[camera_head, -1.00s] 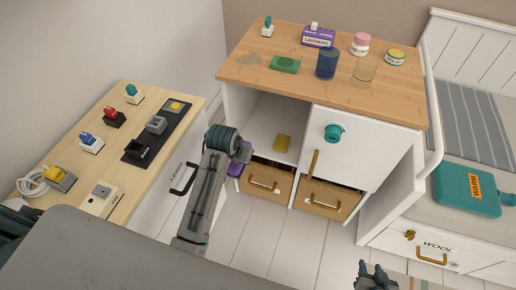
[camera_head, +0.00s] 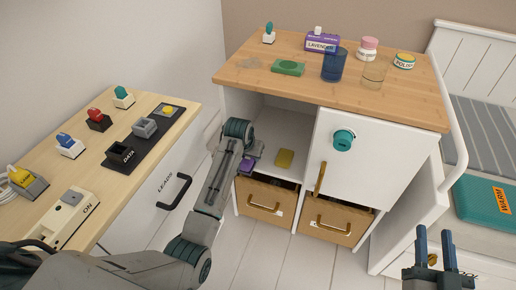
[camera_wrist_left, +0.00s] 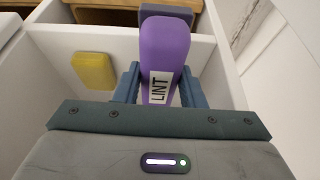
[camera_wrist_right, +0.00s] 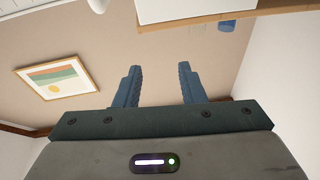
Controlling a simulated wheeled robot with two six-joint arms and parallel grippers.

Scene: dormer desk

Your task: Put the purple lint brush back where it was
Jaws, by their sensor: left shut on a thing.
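The purple lint brush (camera_wrist_left: 165,45) is between the fingers of my left gripper (camera_wrist_left: 160,85) in the left wrist view, its white LINT label facing the camera. In the head view, only a small purple part of the brush (camera_head: 246,165) shows beside my left gripper (camera_head: 250,155), at the open shelf (camera_head: 285,135) of the white cabinet. My left gripper is shut on the brush. My right gripper (camera_head: 436,248) is open and empty, at the lower right of the head view; its parted fingers also show in the right wrist view (camera_wrist_right: 160,88).
Two wooden drawers (camera_head: 267,200) sit below. The white door (camera_head: 352,165) with a teal knob is on the right. A desk (camera_head: 75,185) with several plugs stands at left.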

